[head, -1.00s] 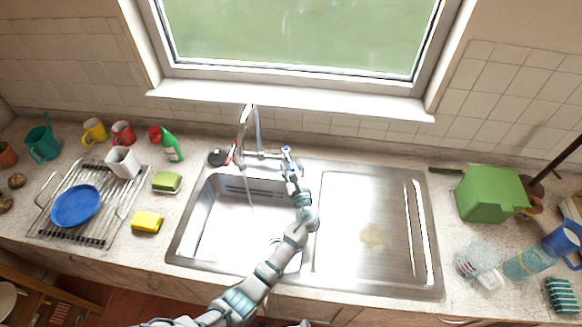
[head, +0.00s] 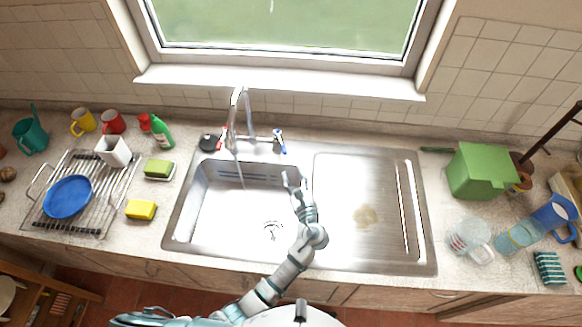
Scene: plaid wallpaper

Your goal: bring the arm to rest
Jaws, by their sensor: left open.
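My left arm reaches in from the bottom of the head view. Its left gripper (head: 293,181) is open and empty, over the right edge of the sink basin (head: 215,215). It is apart from the tap (head: 237,120) and its blue-marked handle (head: 280,141), which stand behind it. A thin stream of water seems to hang below the spout. My right gripper is not in view.
A dish rack (head: 100,213) with a blue plate (head: 68,197), a yellow sponge (head: 141,209) and a soap bottle (head: 160,131) stand left. A green box (head: 480,172), glasses and a blue jug (head: 553,218) stand right.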

